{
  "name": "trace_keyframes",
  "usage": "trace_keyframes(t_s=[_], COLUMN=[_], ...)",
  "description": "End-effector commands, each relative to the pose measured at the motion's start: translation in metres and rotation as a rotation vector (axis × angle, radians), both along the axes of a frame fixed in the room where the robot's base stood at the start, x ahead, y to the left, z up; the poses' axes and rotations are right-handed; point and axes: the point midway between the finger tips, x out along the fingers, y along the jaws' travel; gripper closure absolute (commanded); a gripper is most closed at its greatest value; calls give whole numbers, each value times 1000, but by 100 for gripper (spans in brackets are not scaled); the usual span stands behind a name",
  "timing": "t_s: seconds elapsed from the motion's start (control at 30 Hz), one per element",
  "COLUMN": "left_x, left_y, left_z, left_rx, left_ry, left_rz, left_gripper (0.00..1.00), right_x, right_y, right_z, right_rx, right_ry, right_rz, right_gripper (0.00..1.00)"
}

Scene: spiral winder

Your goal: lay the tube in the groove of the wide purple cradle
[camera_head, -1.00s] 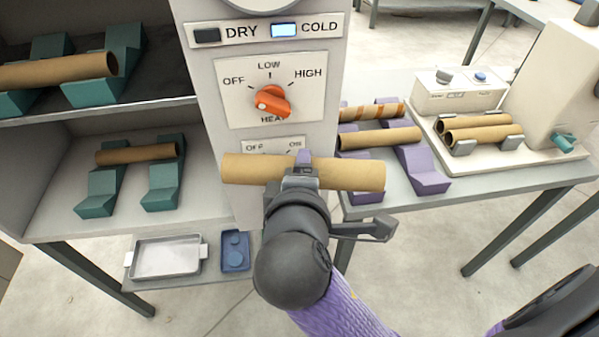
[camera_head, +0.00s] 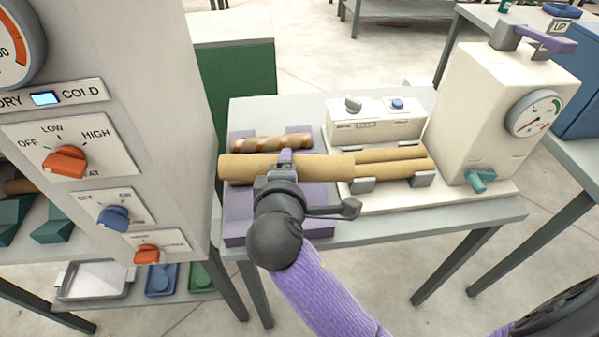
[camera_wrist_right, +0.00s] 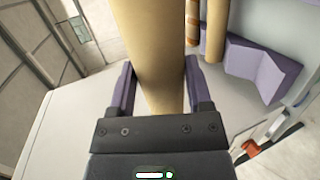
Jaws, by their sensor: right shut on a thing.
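My right gripper (camera_head: 286,163) is shut on a plain brown cardboard tube (camera_head: 240,168), held across the jaws, roughly level. In the right wrist view, the tube (camera_wrist_right: 152,45) runs between the two purple fingers of the gripper (camera_wrist_right: 157,88). A purple cradle block (camera_wrist_right: 268,70) also shows at the right of the right wrist view, apart from the held tube. My left gripper is not in view.
A brown-striped tube (camera_head: 262,144) lies behind the held tube; another plain tube (camera_wrist_right: 216,30) shows in the wrist view. Two tubes (camera_head: 400,170) rest in grey holders of the white machine (camera_head: 470,110). The grey cabinet with knobs (camera_head: 130,150) stands at left.

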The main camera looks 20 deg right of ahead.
Motion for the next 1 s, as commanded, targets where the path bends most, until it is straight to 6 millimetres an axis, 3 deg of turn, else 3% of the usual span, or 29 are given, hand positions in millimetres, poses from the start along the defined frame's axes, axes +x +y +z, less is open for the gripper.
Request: trace_keyframes(t_s=[0.3, 0.57, 0.77, 1.0], left_x=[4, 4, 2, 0], left_y=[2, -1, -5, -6], left_z=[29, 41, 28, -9], left_rx=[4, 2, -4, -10], left_ry=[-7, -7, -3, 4], left_rz=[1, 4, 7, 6], left_gripper=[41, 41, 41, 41], right_x=[40, 50, 50, 50], right_y=[1, 6, 7, 7], right_z=[-37, -73, -89, -127], right_rx=[5, 26, 29, 29], right_ry=[4, 14, 15, 17], right_rz=[81, 159, 165, 164], right_gripper=[95, 95, 95, 95])
